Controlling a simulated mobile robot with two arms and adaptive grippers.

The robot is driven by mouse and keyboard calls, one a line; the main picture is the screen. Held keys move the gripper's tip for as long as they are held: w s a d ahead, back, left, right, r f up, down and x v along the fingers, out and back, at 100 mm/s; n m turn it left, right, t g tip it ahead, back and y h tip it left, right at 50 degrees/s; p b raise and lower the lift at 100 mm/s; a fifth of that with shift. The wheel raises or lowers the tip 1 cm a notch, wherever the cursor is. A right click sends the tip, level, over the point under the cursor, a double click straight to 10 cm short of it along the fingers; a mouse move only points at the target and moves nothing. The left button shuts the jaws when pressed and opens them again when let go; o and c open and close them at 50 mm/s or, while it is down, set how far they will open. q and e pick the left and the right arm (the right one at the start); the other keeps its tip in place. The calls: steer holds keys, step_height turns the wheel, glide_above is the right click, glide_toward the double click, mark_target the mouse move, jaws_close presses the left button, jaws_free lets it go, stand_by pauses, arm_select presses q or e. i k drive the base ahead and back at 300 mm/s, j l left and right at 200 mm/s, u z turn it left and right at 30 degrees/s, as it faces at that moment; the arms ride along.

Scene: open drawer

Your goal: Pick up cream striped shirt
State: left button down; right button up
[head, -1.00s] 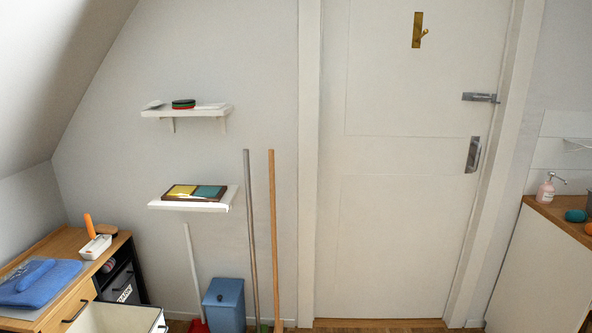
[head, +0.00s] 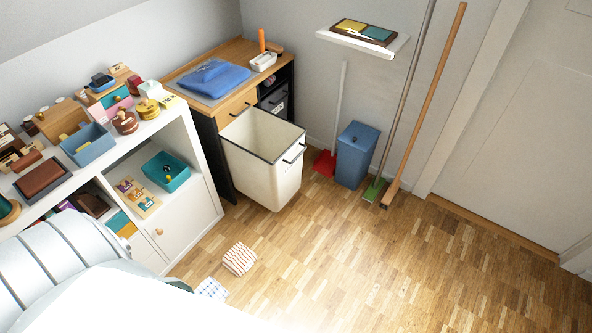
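A small cream cloth with reddish stripes, which looks like the cream striped shirt (head: 239,259), lies crumpled on the wooden floor. It is in the lower left middle of the head view, in front of the white shelf unit. A white and blue checked cloth (head: 211,289) lies close by it, partly hidden by my white body part at the lower left. Neither of my grippers shows in the head view.
A cream bin (head: 262,172) stands beside the wooden desk (head: 190,70). The white shelf unit (head: 190,205) holds many small items. A blue bin (head: 355,155) and brooms stand by the wall. Open floor (head: 400,260) lies to the right.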

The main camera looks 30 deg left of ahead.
mark_target(239, 259)
steer(key=u, duration=1.7)
steer(key=i+l+u, duration=0.1)
steer(key=u, duration=0.3)
steer(key=l+u, duration=0.45)
steer(key=i+j, duration=0.05)
steer(key=j, duration=0.05)
